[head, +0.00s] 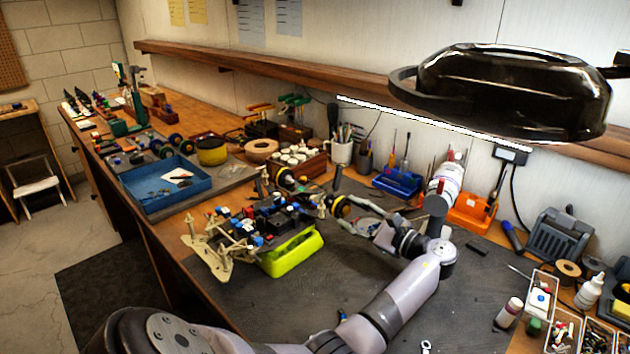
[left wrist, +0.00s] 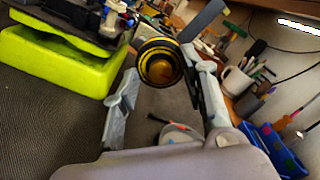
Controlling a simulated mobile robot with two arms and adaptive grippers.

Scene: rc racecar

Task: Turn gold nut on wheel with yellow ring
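The RC car (head: 270,222) sits on a lime green stand (head: 292,252), which also shows in the left wrist view (left wrist: 55,65). A dark wheel with a yellow ring (head: 341,207) is at the car's right side. In the left wrist view this wheel (left wrist: 160,63) faces the camera, with one finger on each side. My left gripper (head: 352,209) is open, its fingertips close to the wheel. I cannot tell whether they touch it. My right gripper is not in view.
Another wheel with yellow (head: 284,176) is at the car's far side. A blue tray (head: 165,197) lies at the left. A white mug (head: 341,152), a blue bin (head: 398,182) and an orange bin (head: 472,212) stand along the back. The dark mat in front is mostly clear.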

